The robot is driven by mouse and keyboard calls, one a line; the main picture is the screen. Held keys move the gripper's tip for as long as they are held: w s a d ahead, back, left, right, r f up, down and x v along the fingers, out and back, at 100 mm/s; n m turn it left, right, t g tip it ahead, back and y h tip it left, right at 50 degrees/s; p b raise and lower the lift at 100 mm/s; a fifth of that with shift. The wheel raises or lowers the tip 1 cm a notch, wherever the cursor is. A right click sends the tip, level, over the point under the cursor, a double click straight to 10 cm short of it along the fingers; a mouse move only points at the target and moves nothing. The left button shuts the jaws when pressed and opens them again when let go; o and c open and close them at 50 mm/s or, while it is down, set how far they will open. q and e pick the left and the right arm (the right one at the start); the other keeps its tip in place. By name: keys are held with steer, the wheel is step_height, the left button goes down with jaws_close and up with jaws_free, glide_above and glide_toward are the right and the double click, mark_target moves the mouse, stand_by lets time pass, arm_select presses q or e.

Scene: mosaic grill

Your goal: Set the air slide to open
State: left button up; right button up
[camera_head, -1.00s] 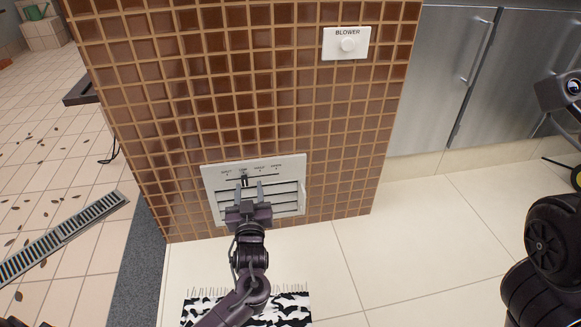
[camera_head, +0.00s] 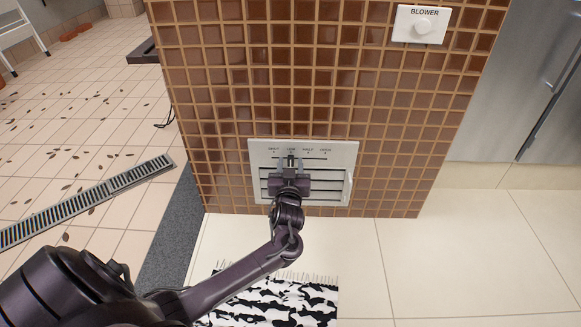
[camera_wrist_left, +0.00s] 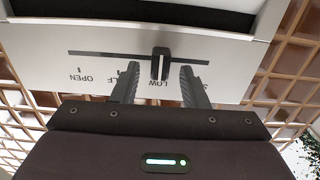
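The white air slide panel (camera_head: 345,151) is set low in the tiled wall. It has a horizontal slot with a small dark slide knob (camera_head: 291,157) and marks for SHUT, LOW, HALF and OPEN. The knob stands at LOW. In the left wrist view the panel is upside down, with OPEN at the left and the knob (camera_wrist_left: 161,62) at LOW. My left gripper (camera_head: 290,166) is at the panel. Its fingers (camera_wrist_left: 159,70) are apart, one on each side of the knob, with gaps visible. My right gripper is out of view.
Louvres fill the panel below the slot, partly hidden by my left gripper. A white BLOWER plate (camera_head: 407,27) with a round knob is higher on the wall. A black-and-white rug (camera_head: 310,300) lies on the floor in front. A floor drain (camera_head: 90,203) runs at the left.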

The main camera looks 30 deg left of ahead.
mark_target(327, 157)
arm_select(q)
jaws_close()
steer(key=w+d, duration=0.1)
steer(key=d, duration=0.2)
steer(key=w+d, duration=0.4)
steer(key=d, duration=0.1)
steer(key=shift+w+d+b, duration=0.15)
steer(key=shift+d+b, duration=0.15)
steer(key=shift+d, duration=0.15)
jaws_free()
steer(key=shift+w+d, duration=0.1)
steer(key=shift+d, duration=0.05)
